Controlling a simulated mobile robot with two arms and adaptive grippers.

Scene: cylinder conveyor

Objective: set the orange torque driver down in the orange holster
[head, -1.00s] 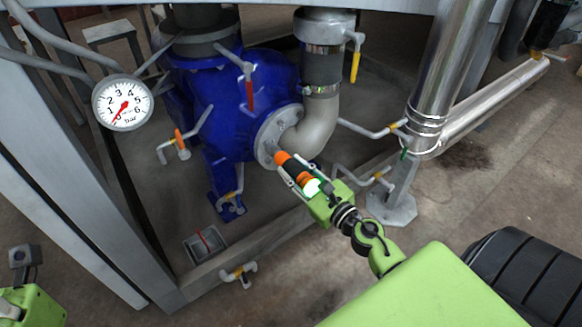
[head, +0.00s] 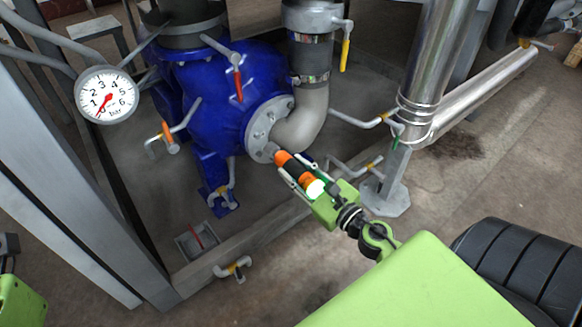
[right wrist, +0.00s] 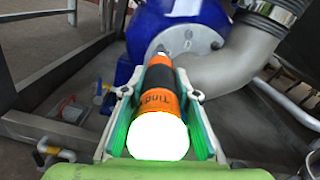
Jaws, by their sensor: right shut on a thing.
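The torque driver (head: 291,169) is orange and black with a grey tip and a bright glowing white end. My right gripper (head: 296,168) is shut around its body and holds it in the air. The tip points toward the flange at the blue pump; contact cannot be told. In the right wrist view the driver (right wrist: 162,100) lies lengthwise between the two fingers of the right gripper (right wrist: 157,88), glowing end nearest the camera. I do not see the orange holster in either view. At the lower left edge a green part of my left arm shows, its fingers out of frame.
The blue pump (head: 212,105) and grey elbow pipe (head: 307,122) stand just beyond the driver. A pressure gauge (head: 106,95) hangs at the left. A small grey tray (head: 183,246) lies near the frame's lower beam.

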